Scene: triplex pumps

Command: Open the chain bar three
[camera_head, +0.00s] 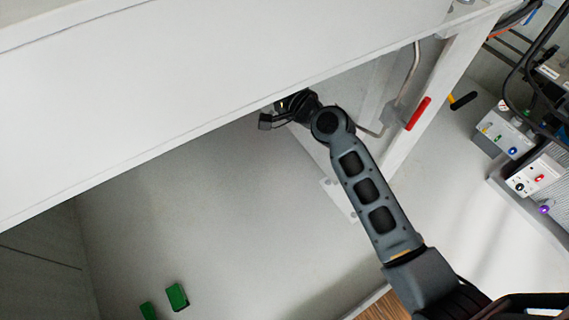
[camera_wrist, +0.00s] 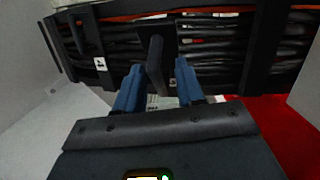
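In the wrist view, black chain bars cross a bundle of dark cables (camera_wrist: 215,40). One bar (camera_wrist: 156,66) stands near the middle, another (camera_wrist: 262,45) is to the right, and a third dark piece (camera_wrist: 83,36) is at the left. I cannot tell which is number three. My gripper (camera_wrist: 159,68) has its two blue fingers apart, with the middle bar between them in the picture. Whether they touch it cannot be told.
A large white panel (camera_head: 190,70) overhangs my gripper. A red handle (camera_head: 417,113) is on the frame to the right. Control boxes (camera_head: 503,133) and cables stand further right. Green pieces (camera_head: 177,296) lie at bottom left. A red surface (camera_wrist: 275,125) lies at lower right in the wrist view.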

